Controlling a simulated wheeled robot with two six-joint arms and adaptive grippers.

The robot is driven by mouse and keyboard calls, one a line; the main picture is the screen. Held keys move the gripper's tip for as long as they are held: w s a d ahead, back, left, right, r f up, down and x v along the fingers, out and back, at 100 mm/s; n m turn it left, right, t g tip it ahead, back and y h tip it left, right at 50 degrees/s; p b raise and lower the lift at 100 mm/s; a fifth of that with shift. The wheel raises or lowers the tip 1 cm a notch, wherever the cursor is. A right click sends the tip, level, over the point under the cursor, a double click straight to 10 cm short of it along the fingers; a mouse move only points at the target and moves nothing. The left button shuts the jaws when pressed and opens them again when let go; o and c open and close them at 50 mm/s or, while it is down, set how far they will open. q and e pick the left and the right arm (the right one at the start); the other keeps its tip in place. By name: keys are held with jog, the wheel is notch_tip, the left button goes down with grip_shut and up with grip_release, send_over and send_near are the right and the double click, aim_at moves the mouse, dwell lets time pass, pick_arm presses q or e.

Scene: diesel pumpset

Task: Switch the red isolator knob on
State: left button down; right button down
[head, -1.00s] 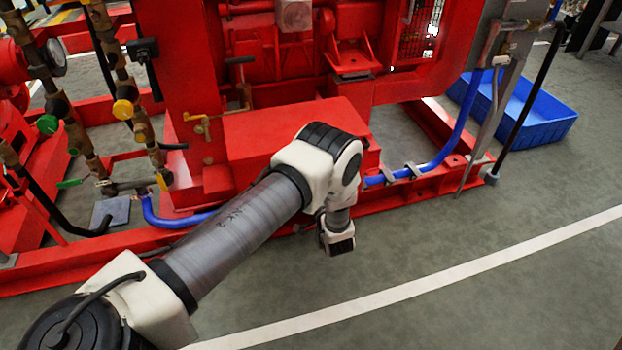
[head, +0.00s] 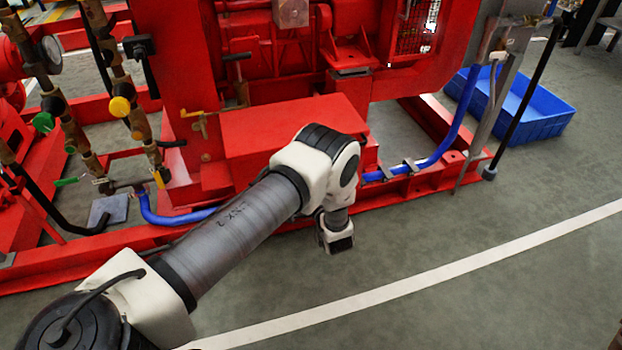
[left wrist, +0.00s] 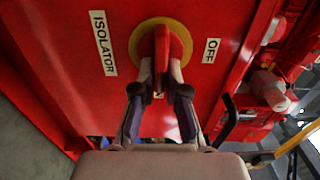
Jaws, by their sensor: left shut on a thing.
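The red isolator knob (left wrist: 162,45) sits on a round yellow plate (left wrist: 138,45) on a red panel in the left wrist view. Its grip bar runs up and down in the picture. A white ISOLATOR label (left wrist: 102,43) is to its left and a white OFF label (left wrist: 210,50) to its right. My left gripper (left wrist: 161,82) is closed around the near end of the knob, one finger on each side. In the head view my left arm reaches to the red machine, but its fingers and the knob are hidden. My right gripper is not in view.
The red pumpset frame (head: 290,130) fills the back. Valves and pipes, one with a yellow knob (head: 120,106), stand at left. A blue hose (head: 450,135) runs along the base frame. A blue crate (head: 540,112) is at right. The grey floor in front is clear.

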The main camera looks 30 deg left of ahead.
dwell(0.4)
pick_arm(q)
jog(key=c, duration=1.2)
grip_release()
jog(key=v, duration=1.2)
